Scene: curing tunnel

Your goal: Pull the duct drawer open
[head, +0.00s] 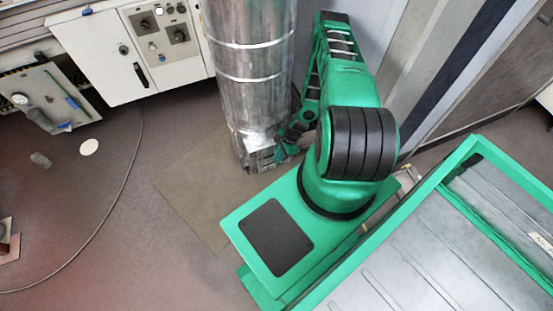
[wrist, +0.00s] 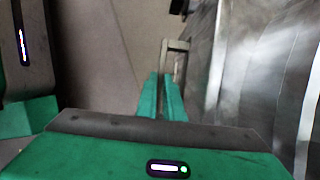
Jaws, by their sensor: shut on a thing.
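The silver duct (head: 250,70) stands upright in the head view, left of my arm. At its foot is a boxy metal part (head: 258,152) that looks like the drawer; how far it is open I cannot tell. My gripper (head: 281,153) is low beside the right side of this part. In the wrist view, the green fingers of my gripper (wrist: 161,84) are shut on a pale grey handle (wrist: 177,45), whose bracket shows beyond the fingertips. The shiny duct metal (wrist: 260,60) fills the right of that view. The fingers partly hide the handle.
A white control cabinet (head: 130,60) stands at the back left. A panel with a gauge (head: 45,95) is at the far left. A thin cable (head: 110,200) curves over the floor. A green-framed metal bed (head: 430,250) is at the lower right. The floor left of the duct is mostly clear.

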